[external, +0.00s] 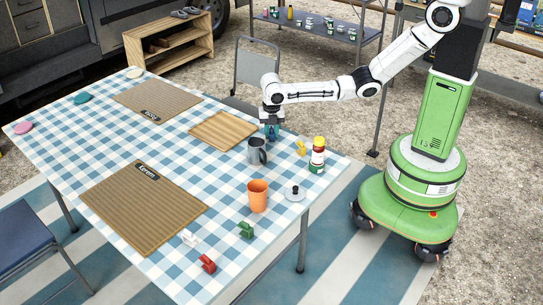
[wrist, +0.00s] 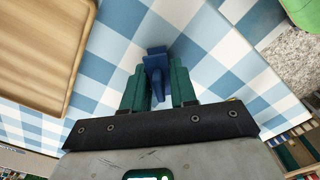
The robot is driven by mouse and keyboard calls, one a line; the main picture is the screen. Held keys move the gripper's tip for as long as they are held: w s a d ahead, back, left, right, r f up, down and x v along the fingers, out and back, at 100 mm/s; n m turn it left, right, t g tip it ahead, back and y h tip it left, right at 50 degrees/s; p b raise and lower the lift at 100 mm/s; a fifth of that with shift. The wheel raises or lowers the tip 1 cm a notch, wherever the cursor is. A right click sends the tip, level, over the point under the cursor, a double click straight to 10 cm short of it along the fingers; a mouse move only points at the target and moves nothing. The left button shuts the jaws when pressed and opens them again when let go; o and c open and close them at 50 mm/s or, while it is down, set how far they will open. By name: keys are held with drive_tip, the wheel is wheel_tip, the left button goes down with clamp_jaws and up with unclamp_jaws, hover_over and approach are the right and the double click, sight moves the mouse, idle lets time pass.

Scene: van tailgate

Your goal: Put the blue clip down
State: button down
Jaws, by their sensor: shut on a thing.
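My gripper (external: 271,131) is low over the checked table (external: 108,87), behind the grey mug and right of the wooden board. In the wrist view its green fingers (wrist: 160,90) are shut on the blue clip (wrist: 155,63), which sticks out past the fingertips above the blue and white cloth. In the external view the clip is mostly hidden by the fingers. I cannot tell whether the clip touches the cloth.
A wooden board (external: 223,131) lies left of my gripper. White, red and green clips lie at the front.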

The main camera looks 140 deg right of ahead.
drive_tip(key=c, duration=0.9)
unclamp_jaws()
drive_tip(key=shift+f, duration=0.1)
